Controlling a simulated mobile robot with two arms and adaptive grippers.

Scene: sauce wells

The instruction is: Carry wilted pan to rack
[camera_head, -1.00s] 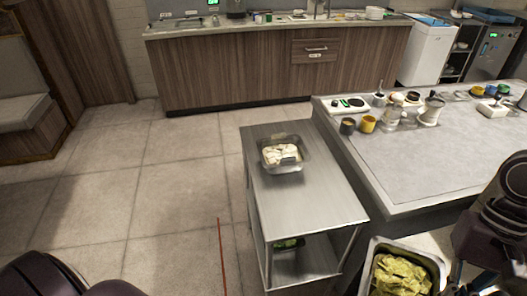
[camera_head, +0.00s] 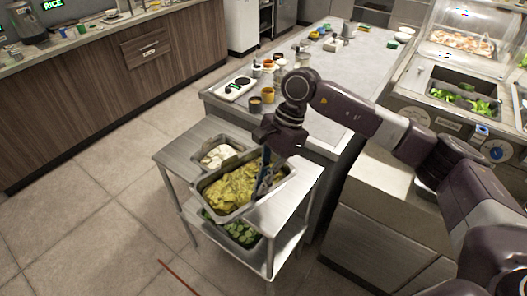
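The wilted pan, a steel pan (camera_head: 211,204) full of limp yellow-green leaves, is over the front part of the steel rack's top (camera_head: 179,158). I cannot tell whether it touches the top. My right gripper (camera_head: 262,188) reaches down from above at the pan's right end and looks shut on its rim there; the far finger is partly hidden. My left gripper is not in view.
A smaller pan with white food (camera_head: 221,155) stands behind the wilted pan on the rack top. A pan of green leaves (camera_head: 240,235) is on the lower shelf. A counter (camera_head: 315,75) with cups stands behind right. Floor at left is clear.

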